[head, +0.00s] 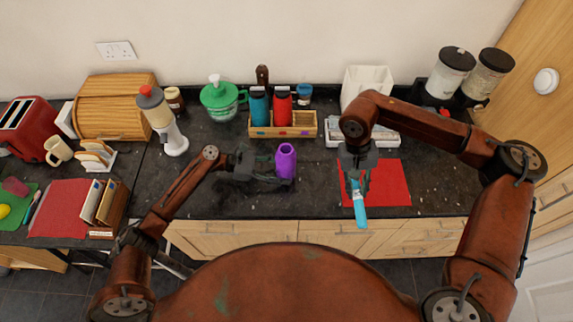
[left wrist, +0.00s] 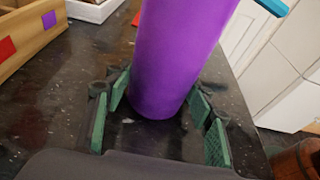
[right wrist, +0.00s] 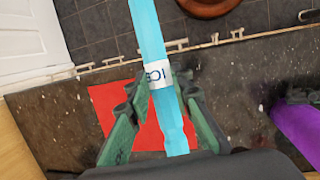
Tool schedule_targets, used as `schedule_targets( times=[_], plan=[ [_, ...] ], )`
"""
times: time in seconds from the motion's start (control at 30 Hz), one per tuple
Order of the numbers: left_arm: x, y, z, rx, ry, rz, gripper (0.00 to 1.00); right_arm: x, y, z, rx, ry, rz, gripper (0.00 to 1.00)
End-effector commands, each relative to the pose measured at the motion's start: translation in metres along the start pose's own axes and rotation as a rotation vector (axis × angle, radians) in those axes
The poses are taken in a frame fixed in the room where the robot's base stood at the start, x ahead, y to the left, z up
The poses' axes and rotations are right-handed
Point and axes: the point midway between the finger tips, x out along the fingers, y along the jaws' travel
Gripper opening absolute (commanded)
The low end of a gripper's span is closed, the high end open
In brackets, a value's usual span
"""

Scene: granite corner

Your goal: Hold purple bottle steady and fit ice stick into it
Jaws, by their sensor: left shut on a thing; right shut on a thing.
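The purple bottle (head: 286,162) stands upright on the dark counter, near the middle of the head view. My left gripper (head: 272,176) is shut on it low down, with green finger pads on both sides of the bottle (left wrist: 178,60) in the left wrist view. My right gripper (head: 357,184) is shut on the light-blue ice stick (head: 360,212), which has a white label band in the right wrist view (right wrist: 148,30). The stick is apart from the bottle, to its right, above the red mat and the counter's front edge. The bottle's mouth is out of the left wrist view.
The red mat (head: 396,184) lies right of the bottle. Behind, a wooden caddy (head: 311,127) holds a teal and a red bottle, with a white tray (head: 337,138) beside it. A white and red dispenser (head: 173,138) stands further left. The counter between bottle and mat is clear.

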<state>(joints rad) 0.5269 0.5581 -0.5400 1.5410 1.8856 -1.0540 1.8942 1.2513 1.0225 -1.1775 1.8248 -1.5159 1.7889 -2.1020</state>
Motion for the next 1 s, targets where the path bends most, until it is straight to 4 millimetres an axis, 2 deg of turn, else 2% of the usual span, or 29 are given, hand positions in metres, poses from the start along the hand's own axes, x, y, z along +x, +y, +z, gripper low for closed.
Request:
schedule_targets(
  times=[0.23,0.37,0.47,0.7,1.0],
  plan=[
    [0.000,0.000,-0.002,-0.002,0.003,0.000,0.36,-0.002,-0.002,-0.002,0.012,-0.003,-0.005,0.00],
    [0.000,-0.001,-0.003,-0.002,0.003,0.000,0.36,-0.013,-0.014,-0.012,0.108,-0.029,-0.040,0.00],
    [0.000,-0.001,-0.003,-0.002,0.004,-0.001,0.36,-0.032,-0.035,-0.027,0.276,-0.076,-0.103,0.00],
    [0.000,-0.001,-0.003,-0.002,0.005,0.000,0.36,-0.098,-0.093,-0.064,0.794,-0.191,-0.310,0.00],
    [0.000,-0.001,-0.004,-0.003,0.005,-0.001,0.36,-0.173,-0.148,-0.091,1.305,-0.255,-0.533,0.00]
  ],
)
